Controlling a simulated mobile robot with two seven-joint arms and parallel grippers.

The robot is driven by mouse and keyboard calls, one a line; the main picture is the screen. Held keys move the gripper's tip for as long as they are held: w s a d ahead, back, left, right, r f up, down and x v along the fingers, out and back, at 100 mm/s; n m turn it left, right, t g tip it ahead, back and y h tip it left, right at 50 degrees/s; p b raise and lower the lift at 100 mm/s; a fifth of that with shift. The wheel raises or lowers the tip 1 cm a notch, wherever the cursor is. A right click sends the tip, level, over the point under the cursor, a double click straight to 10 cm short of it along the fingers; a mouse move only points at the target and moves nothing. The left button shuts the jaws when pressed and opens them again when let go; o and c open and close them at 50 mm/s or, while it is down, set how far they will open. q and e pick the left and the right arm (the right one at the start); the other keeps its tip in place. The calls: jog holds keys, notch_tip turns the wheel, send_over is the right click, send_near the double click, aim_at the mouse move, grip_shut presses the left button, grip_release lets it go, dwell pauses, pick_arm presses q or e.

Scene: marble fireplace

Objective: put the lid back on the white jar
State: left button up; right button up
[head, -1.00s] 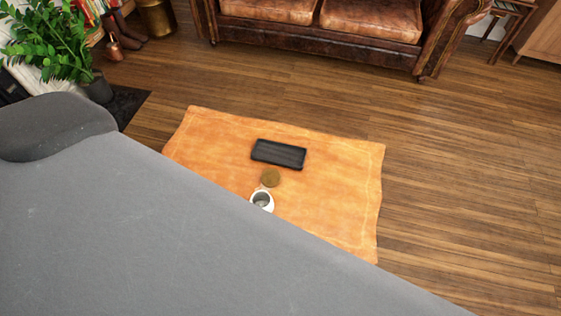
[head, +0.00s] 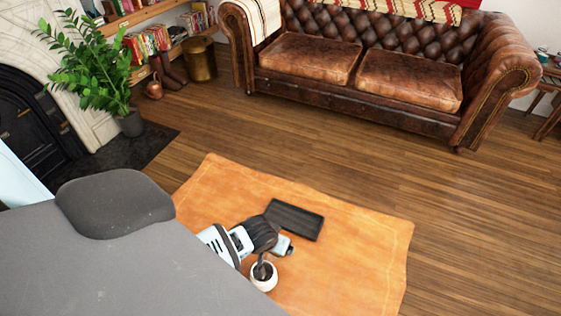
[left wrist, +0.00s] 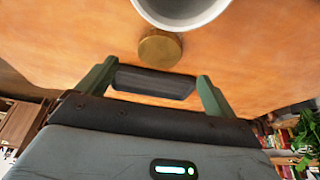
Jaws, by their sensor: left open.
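The white jar (head: 264,286) stands upright and uncovered on the orange-brown surface in the head view. Its rounded side and rim (left wrist: 183,22) fill the top edge of the left wrist view. A round brass-coloured lid (left wrist: 160,48) lies on the surface close to the jar; in the head view my gripper hides it. My left gripper (head: 275,255) is over the surface by the jar, with one finger overlapping the jar's opening in the picture. In the left wrist view its two green fingers (left wrist: 157,72) are spread apart with nothing held. My right gripper is not in view.
A shallow black tray (head: 294,219) lies behind the gripper on the orange-brown surface (head: 365,250), whose right part is clear. A leather sofa (head: 410,80), a potted plant (head: 95,70) and a fireplace stand farther off. My grey body covers the lower left.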

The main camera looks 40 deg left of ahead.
pick_arm(q)
jog(key=shift+b+x, duration=0.3)
jog(key=shift+x, duration=0.85)
jog(key=b+x, duration=0.1)
jog(key=x, duration=0.3)
jog(key=shift+w+f, duration=0.15)
jog(key=shift+f, duration=0.15)
jog(key=shift+w+f+b, duration=0.1)
jog(key=shift+f+b, duration=0.1)
jog(key=shift+b, duration=0.1)
jog(key=shift+c, duration=0.4)
